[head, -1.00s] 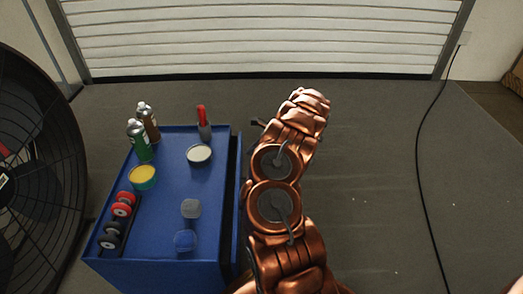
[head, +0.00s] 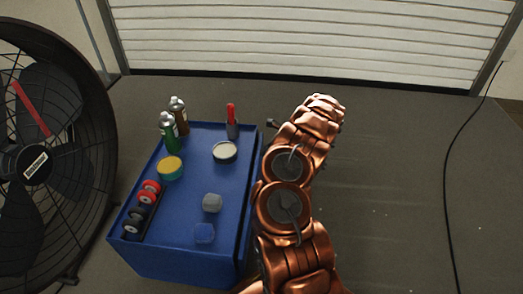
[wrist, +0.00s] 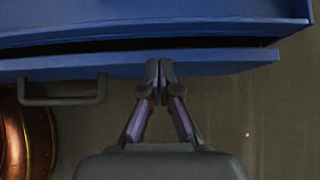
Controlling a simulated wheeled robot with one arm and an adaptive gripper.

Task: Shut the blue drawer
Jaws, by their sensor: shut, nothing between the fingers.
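The blue drawer (wrist: 215,64) shows in the wrist view as a front panel standing slightly out from the blue cabinet (wrist: 150,27). A narrow dark gap lies between them. A dark bar handle (wrist: 62,101) is on the drawer front, left of my gripper. My gripper (wrist: 160,66) is shut and empty, with its fingertips at the drawer front; they appear to touch it. In the head view the blue cabinet (head: 185,225) stands left of my arm, which hides most of the drawer and my gripper.
On the cabinet top are spray cans (head: 168,132), a yellow-topped tin (head: 170,168), a white-topped tin (head: 224,152), a red-handled tool (head: 231,120) and wheels (head: 139,210). A large fan (head: 40,150) stands left. A cable (head: 447,190) lies right; floor between is clear.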

